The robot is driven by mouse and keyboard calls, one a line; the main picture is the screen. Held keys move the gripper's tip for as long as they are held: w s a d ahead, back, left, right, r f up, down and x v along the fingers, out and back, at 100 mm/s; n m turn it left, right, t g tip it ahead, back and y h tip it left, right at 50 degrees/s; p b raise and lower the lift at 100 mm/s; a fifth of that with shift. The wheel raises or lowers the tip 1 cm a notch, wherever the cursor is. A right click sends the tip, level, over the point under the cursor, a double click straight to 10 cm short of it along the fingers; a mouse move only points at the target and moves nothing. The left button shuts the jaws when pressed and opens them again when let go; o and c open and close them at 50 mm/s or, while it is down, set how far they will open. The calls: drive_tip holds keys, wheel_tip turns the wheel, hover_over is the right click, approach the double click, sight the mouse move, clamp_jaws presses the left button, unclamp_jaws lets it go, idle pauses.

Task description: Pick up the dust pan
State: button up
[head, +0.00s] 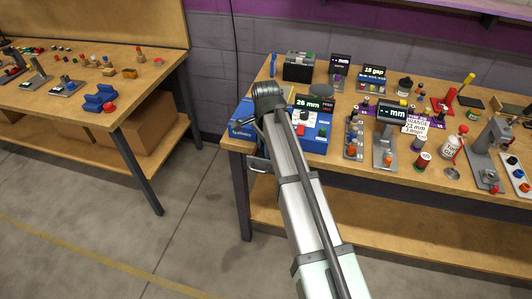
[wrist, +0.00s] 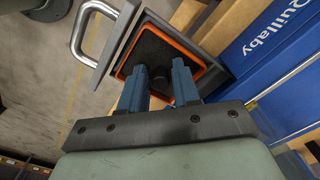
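The likely dust pan (wrist: 205,72) is a grey square tray with an orange inner rim and a dark floor, in the wrist view's upper middle. A bent metal handle (wrist: 80,28) projects on its left. The handle also shows in the head view (head: 257,164), at the table's left front edge. My gripper (wrist: 160,66) is open, its two blue fingers apart over the dark interior. A dark round knob or spot shows between the fingertips; I cannot tell whether they touch it. In the head view my arm hides the gripper and most of the pan.
A blue unit marked Quillaby (wrist: 275,45) lies right of the pan. The workbench (head: 340,170) holds a blue 26 mm gauge box (head: 312,130) and several gauges right of my arm. Another bench (head: 100,115) stands left, with open floor between.

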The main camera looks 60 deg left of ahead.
clamp_jaws()
drive_tip(key=shift+r, duration=0.1)
idle(0.3)
